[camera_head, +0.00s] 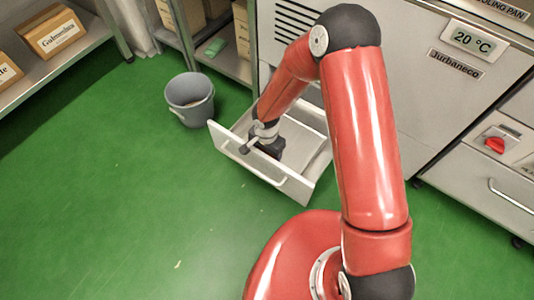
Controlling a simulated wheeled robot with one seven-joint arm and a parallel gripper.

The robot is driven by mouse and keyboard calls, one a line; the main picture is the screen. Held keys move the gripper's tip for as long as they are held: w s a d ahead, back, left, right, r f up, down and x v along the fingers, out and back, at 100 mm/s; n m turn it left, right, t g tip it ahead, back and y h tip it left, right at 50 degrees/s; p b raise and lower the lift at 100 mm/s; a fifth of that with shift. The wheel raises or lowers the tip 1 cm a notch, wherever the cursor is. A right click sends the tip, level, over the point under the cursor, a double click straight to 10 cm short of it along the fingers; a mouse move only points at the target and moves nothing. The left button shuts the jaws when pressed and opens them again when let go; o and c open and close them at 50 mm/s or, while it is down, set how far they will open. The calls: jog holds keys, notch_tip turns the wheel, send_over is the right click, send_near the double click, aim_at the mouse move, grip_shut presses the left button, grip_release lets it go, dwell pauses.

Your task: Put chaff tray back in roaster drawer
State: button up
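The roaster drawer (237,153) is pulled out low at the front of the grey machine, with a pale front and a bar handle (266,179). My gripper (262,146) reaches down into or just over the drawer, near its front left side. Its dark body and a small light grey part show, but its fingertips are not clear, so I cannot tell whether it is open or holds anything. I cannot make out a chaff tray separate from the drawer's pale inside. My arm hides part of the drawer's back.
A grey bucket (190,98) stands on the green floor just left of the drawer. Shelves with cardboard boxes (55,32) stand at the upper left. The grey machine (440,100) fills the back right. The floor at left is clear.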

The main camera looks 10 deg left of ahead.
jog(key=shift+f, duration=0.7)
jog(key=shift+c, duration=0.4)
jog(key=o, duration=1.1)
notch_tip(320, 180, up, 12)
jog(key=shift+r+p, duration=0.1)
jog(key=shift+p, duration=0.75)
